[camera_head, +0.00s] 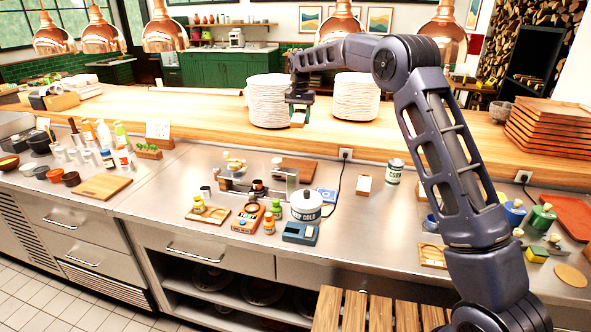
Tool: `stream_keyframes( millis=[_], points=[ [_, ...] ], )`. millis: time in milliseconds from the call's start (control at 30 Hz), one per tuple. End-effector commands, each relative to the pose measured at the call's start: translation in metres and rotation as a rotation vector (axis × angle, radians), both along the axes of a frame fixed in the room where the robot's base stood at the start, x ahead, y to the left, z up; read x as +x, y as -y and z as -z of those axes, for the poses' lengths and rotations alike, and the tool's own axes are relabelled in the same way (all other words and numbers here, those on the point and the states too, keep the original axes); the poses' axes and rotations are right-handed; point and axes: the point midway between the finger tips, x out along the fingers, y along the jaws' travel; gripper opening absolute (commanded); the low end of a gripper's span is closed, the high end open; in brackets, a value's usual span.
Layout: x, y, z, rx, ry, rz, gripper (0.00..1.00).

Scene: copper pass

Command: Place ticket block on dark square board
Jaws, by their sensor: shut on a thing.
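Two plate stacks (267,101) (356,97) stand on the shelf. A white-and-green can (394,172) stands right.

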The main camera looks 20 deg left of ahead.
Motion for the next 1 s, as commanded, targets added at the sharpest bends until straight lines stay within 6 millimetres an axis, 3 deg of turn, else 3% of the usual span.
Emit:
stream_keyframes(
  millis=[267,800,1000],
  points=[
    [0.006,-0.017,0.012,-0.001,0.001,0.004,0.24],
    [0.005,-0.016,0.126,-0.002,0.000,0.004,0.24],
    [0.005,-0.016,0.154,-0.001,0.000,0.004,0.24]
  ],
)
